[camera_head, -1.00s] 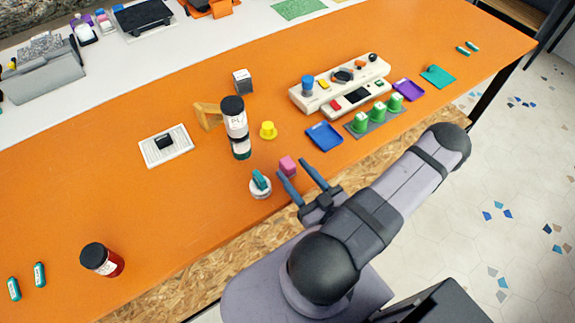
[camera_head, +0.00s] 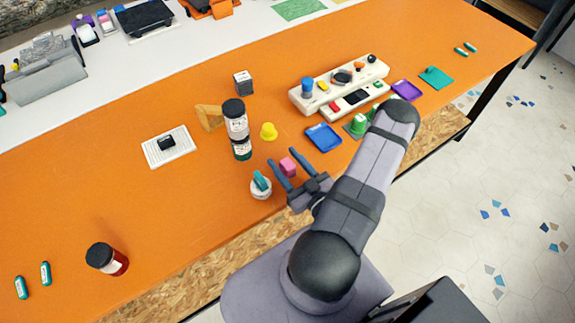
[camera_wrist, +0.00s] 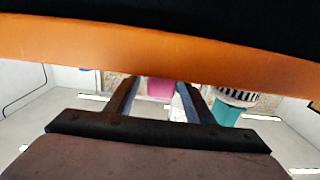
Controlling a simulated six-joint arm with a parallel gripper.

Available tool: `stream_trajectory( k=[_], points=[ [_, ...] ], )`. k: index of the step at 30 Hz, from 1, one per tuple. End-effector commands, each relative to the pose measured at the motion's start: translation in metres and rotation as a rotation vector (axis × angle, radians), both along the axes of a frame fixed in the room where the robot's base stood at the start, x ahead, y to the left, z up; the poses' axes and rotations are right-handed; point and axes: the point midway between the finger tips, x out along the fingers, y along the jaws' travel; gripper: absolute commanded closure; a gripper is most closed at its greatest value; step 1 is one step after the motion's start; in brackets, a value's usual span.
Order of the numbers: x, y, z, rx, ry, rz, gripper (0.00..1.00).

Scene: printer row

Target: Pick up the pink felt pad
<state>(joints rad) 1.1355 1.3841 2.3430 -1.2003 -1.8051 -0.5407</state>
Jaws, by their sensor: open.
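The pink felt pad (camera_head: 288,166) is a small pink block near the front edge of the orange table. My gripper (camera_head: 281,155) is open, with one finger on each side of the pad in the head view. In the wrist view the pad (camera_wrist: 161,88) shows between the two dark fingers of my gripper (camera_wrist: 158,85). I cannot tell whether either finger touches it.
A white round holder with a teal piece (camera_head: 261,187) stands close by on the left.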

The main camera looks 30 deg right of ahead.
Motion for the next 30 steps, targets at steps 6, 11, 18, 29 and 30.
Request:
stream_trajectory(
  k=[6,11,18,29,30],
  points=[
    [0.0047,-0.0001,0.0001,0.000,-0.001,-0.001,0.52],
    [0.0045,-0.0001,0.0000,0.000,-0.001,-0.001,0.52],
    [0.0044,0.0000,0.0000,0.000,-0.001,0.000,0.96],
    [0.0045,-0.0002,0.0039,0.000,-0.001,0.000,0.96],
    [0.0046,-0.0003,0.0062,-0.001,-0.002,0.000,0.96]
  ],
)
